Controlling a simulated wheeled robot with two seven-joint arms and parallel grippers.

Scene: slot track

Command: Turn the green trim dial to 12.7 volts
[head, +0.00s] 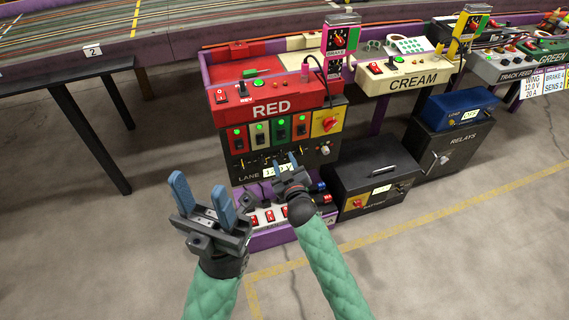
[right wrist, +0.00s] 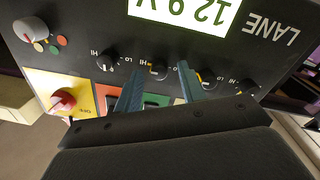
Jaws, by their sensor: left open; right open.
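The green trim dial (right wrist: 157,70) is a small black knob with HI and LO marks, in line with the green module (right wrist: 155,100) in the right wrist view. My right gripper (right wrist: 159,70) is open, with one finger on each side of this dial; I cannot tell whether they touch it. The display (right wrist: 190,12), upside down there, appears to read 12.9 V. In the head view my right gripper (head: 282,164) is at the lower lane panel and partly hides dials and display. My left gripper (head: 200,185) is open and empty, in front and to the left.
Neighbouring black dials (right wrist: 107,61) and (right wrist: 208,78) sit close on either side of the fingers. A red rotary switch (right wrist: 62,101) on a yellow plate is nearby. A black box (head: 372,178) stands right of the RED station (head: 270,110).

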